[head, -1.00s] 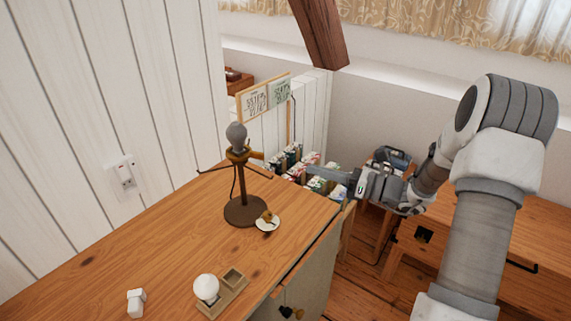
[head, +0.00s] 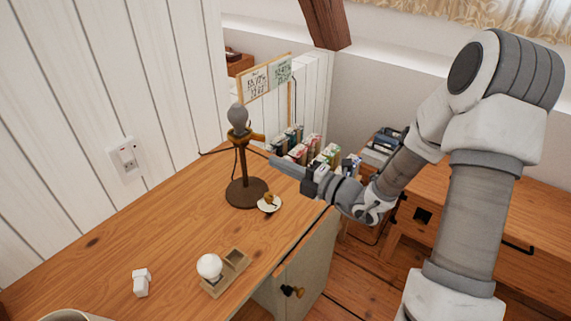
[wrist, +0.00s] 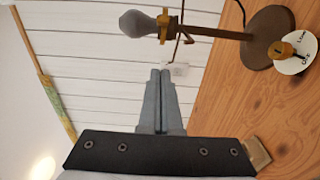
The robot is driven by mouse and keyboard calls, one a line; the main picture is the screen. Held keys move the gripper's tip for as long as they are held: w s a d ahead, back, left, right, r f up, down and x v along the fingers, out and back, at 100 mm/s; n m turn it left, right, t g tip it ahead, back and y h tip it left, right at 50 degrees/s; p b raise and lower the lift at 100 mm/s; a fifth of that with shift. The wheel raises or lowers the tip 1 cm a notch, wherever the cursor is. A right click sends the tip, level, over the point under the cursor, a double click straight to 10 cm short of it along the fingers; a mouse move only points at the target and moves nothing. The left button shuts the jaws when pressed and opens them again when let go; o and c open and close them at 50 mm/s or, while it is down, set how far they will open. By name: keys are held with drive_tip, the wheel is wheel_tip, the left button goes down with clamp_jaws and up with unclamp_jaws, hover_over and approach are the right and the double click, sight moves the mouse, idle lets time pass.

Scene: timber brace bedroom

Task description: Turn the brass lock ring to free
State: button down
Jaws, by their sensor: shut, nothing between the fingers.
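A lamp with a dark round base (head: 246,193) stands upright on the wooden desk, with a grey bulb (head: 238,116) on top. The brass lock ring (head: 240,132) sits just under the bulb, with a brass lever pointing right. In the wrist view the lamp lies sideways, with its grey bulb (wrist: 138,23) and brass ring (wrist: 164,25) near the top edge. My gripper (head: 273,161) is shut and empty, right of the lamp and apart from it. Its closed fingertips (wrist: 160,74) show in the wrist view. Any mark on the ring is too small to read.
A white disc with a brass knob (head: 269,202) lies beside the lamp base; it has lettering in the wrist view (wrist: 297,66). A white bulb (head: 209,266) sits in a wooden tray (head: 236,259). A small white object (head: 141,281) is at front left. Several boxes stand behind my gripper.

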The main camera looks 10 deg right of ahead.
sight(258, 137)
drive_tip(key=shift+w+a+b, duration=0.1)
drive_tip(key=shift+w+a, duration=0.35)
drive_tip(key=shift+w, duration=0.85)
drive_tip(key=shift+w+a+b, duration=0.15)
drive_tip(key=shift+w+a, duration=0.3)
drive_tip(key=shift+w, duration=0.85)
drive_tip(key=shift+w+a+b, duration=0.1)
drive_tip(key=shift+w+a, duration=0.35)
drive_tip(key=shift+w, duration=0.85)
drive_tip(key=shift+w+d, duration=0.1)
drive_tip(key=shift+d, duration=0.05)
